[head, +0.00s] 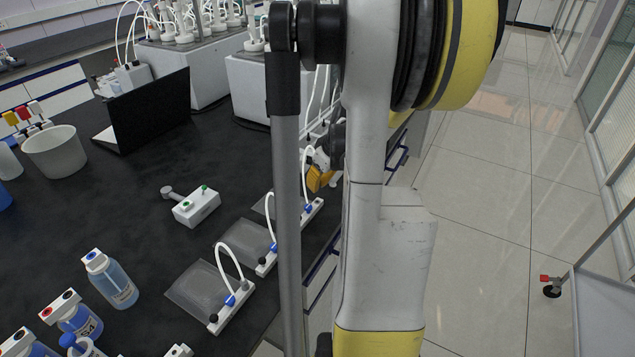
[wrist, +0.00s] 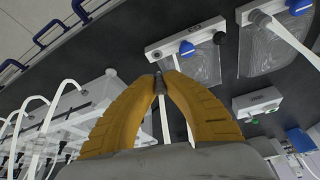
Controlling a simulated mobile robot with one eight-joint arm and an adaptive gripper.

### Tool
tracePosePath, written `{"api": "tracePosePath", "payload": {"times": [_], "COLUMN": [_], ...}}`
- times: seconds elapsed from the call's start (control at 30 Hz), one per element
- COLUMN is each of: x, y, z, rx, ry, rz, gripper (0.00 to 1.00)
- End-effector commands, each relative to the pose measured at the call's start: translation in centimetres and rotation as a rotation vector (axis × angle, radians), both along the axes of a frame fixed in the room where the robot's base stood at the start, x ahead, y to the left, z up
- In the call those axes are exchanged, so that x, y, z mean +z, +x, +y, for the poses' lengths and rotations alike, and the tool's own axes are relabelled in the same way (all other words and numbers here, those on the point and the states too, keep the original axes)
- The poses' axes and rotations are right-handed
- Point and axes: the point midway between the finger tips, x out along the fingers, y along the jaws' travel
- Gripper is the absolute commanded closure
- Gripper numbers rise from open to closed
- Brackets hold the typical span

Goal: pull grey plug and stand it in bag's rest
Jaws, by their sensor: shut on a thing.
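My gripper (wrist: 160,78) is shut, its two orange fingers meeting on a small grey piece, the grey plug (wrist: 160,86). In the head view my gripper (head: 318,180) is partly hidden by my arm, above the far end of the farthest bag's white strip. In the wrist view a clear bag (wrist: 196,62) lies behind the fingertips. Its white strip (wrist: 170,47) carries a blue valve (wrist: 187,48) and a dark knob (wrist: 219,38). A white tube (wrist: 165,122) shows between the fingers. Whether the plug is clear of its seat, I cannot tell.
Two more bags, a middle one (head: 240,240) and a near one (head: 200,290), lie on the black bench with tubes arching up. A white box (head: 196,207) with green knobs stands left of them. Reactors with tubing stand at the back. A laptop (head: 150,110) sits behind.

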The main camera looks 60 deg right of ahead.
Motion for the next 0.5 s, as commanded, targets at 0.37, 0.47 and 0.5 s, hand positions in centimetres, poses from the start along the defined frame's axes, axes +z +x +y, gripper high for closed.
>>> {"api": "tracePosePath", "payload": {"times": [0.37,0.47,0.5], "x": [-2.7,-3.1,-3.2], "y": [0.0,0.0,0.0], "z": [0.0,0.0,0.0], "rx": [0.000,0.000,0.000], "ry": [0.000,0.000,0.000], "rz": [0.000,0.000,0.000], "gripper": [1.00,1.00,1.00]}}
